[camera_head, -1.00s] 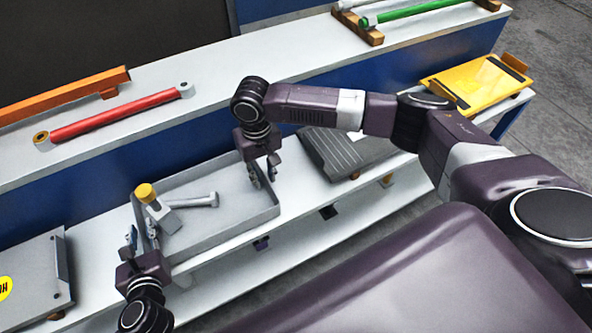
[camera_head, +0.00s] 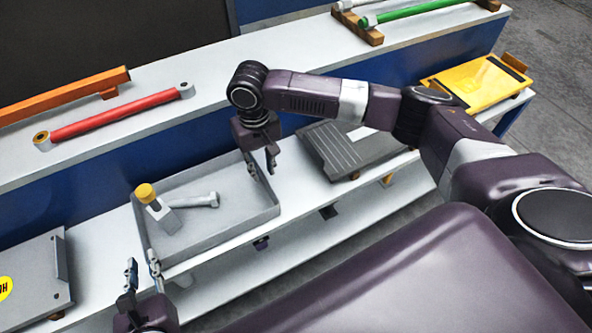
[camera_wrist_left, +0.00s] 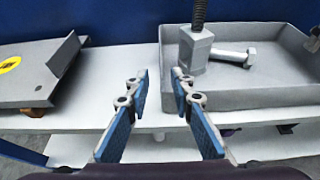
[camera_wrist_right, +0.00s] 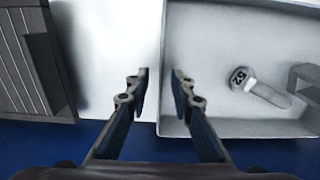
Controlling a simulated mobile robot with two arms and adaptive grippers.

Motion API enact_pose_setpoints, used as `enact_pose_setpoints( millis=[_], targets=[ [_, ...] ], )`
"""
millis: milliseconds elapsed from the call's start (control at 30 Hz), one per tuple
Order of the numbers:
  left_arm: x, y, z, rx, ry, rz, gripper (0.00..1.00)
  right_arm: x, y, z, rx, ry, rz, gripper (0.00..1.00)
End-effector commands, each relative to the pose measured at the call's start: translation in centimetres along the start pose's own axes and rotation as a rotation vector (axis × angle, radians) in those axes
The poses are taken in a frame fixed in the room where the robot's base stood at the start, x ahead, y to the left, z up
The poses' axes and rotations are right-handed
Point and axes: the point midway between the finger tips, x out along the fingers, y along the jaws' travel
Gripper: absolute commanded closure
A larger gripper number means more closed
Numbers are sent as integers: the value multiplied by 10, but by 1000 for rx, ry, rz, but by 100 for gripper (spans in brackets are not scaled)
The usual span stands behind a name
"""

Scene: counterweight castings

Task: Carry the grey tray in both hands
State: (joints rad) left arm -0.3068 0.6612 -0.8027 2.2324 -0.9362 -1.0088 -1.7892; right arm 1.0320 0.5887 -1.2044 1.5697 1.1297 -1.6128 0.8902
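The grey tray (camera_head: 225,238) is shallow and rectangular and sits on the white lower shelf. It holds a grey bolt (camera_head: 200,201) lying on its side and an upright grey piece with a yellow top (camera_head: 146,193). My left gripper (camera_head: 142,268) is open and empty, in front of the tray's left end; the left wrist view shows a gap between its fingers and the tray (camera_wrist_left: 250,98). My right gripper (camera_head: 260,162) is open at the tray's right wall. In the right wrist view its fingertips (camera_wrist_right: 160,74) are apart, with the wall's line between them.
A dark grey ribbed plate (camera_head: 350,148) lies right of the tray, and a grey plate with a yellow label (camera_head: 40,275) lies left. A yellow casting (camera_head: 480,85) is farther right. A red cylinder (camera_head: 115,113) and an orange bar (camera_head: 65,95) lie on the upper shelf behind.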

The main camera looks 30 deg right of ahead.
Motion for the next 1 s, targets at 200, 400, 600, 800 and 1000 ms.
enact_pose_setpoints(
  millis=[200, 400, 600, 800, 1000],
  targets=[
    [0, 0, 0, 0, 0, 0, 78, -50, 0, -2, 0, 5, -2, 78],
    [0, 0, 0, 0, 0, 0, 78, -78, 0, -1, 1, 3, -1, 78],
    [0, 0, 0, 0, 0, 0, 78, -86, 0, 0, -1, 0, -1, 78],
    [0, 0, 0, 0, 0, 0, 78, -86, 0, 0, 0, 0, -1, 78],
    [0, 0, 0, 0, 0, 0, 78, -86, 0, 0, 0, 1, -1, 78]
  ],
)
